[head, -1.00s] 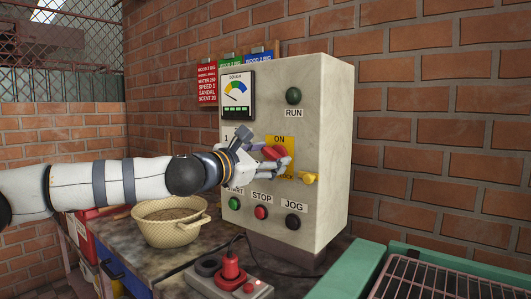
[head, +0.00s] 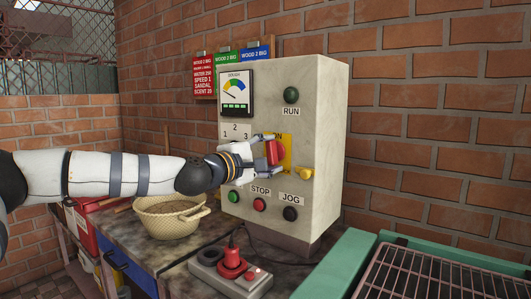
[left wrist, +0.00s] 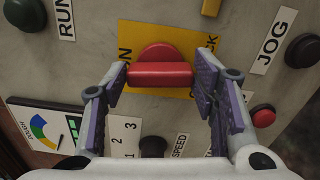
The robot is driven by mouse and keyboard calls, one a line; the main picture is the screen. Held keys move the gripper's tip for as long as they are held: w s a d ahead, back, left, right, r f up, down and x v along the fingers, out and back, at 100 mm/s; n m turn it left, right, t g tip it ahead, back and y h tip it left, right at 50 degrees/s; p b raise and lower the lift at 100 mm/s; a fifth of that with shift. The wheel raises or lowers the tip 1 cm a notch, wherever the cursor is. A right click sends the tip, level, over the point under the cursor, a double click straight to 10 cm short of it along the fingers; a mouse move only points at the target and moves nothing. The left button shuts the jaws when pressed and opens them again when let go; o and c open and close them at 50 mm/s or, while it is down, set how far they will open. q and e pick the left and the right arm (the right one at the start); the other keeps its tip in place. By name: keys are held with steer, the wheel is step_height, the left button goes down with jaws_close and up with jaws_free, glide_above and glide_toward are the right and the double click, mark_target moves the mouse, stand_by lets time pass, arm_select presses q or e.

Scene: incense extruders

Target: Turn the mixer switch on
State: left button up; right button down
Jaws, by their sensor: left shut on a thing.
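The red switch knob (head: 276,153) sits on a yellow plate (head: 287,150) on the front of the beige control box (head: 322,130). Its red bar also shows in the left wrist view (left wrist: 160,74), lying across between the fingers, which is upright on the panel. My left gripper (head: 272,152) reaches in from the left and is shut on the knob, one finger at each end of the bar. The plate's lettering is partly hidden by knob and fingers. My right gripper is not in view.
A green RUN lamp (head: 291,95) and gauge (head: 236,93) are above. A yellow knob (head: 305,173) is right of the switch. START, STOP and JOG buttons (head: 290,214) are below. A basket (head: 170,214) and a red-lever control (head: 231,262) stand on the table; a green-framed rack (head: 345,268) is front right.

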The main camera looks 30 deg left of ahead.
arm_select(q)
steer(key=shift+m, duration=0.8)
steer(key=shift+f, duration=0.1)
steer(key=o, duration=1.2)
steer(key=shift+c, duration=0.2)
steer(key=s+a, duration=0.1)
steer(key=s, duration=1.1)
